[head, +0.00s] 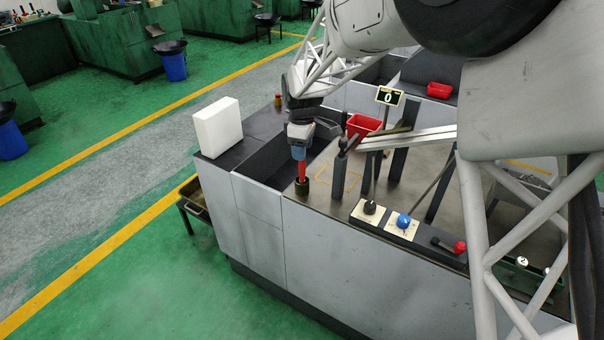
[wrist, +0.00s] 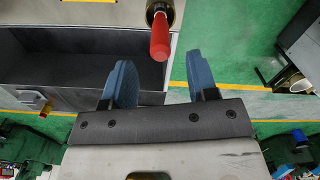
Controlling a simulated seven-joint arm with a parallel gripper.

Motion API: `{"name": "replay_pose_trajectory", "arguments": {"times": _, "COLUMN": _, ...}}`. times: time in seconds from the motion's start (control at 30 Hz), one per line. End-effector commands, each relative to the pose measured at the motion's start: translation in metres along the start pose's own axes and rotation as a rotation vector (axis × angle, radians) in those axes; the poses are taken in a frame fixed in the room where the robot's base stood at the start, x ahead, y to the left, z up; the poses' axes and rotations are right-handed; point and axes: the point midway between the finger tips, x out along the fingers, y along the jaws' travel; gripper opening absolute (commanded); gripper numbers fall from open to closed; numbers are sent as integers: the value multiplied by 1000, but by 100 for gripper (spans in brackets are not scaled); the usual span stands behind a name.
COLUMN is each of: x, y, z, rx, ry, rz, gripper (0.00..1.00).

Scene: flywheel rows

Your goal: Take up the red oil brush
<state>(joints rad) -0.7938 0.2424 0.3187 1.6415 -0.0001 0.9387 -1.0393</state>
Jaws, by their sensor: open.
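The red oil brush (head: 302,171) stands upright in a small dark green cup (head: 301,187) near the front left corner of the worktop. In the wrist view the brush's red handle (wrist: 160,38) points toward my gripper (wrist: 160,82), with the cup (wrist: 163,8) behind it. My gripper is open, its two blue fingers apart, one on each side of the line of the handle. The handle's end lies just ahead of the fingertips. In the head view my gripper (head: 300,143) is right above the brush and hides its top. I cannot tell whether they touch.
A dark recessed trough (wrist: 60,65) lies beside the cup. A white block (head: 217,127) stands at the bench's left end. A red bin (head: 362,126), upright posts and a rail are to the right. Knobs (head: 404,221) line the front edge.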

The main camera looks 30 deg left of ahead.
Motion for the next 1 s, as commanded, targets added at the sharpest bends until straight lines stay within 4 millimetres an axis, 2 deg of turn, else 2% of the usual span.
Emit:
{"name": "replay_pose_trajectory", "arguments": {"times": 0.47, "x": 7, "y": 0, "z": 0, "rx": 0, "ry": 0, "rz": -1, "gripper": 53}}
{"name": "replay_pose_trajectory", "arguments": {"times": 1.0, "x": 55, "y": -1, "z": 0, "rx": 0, "ry": -1, "rz": -1, "gripper": 53}}
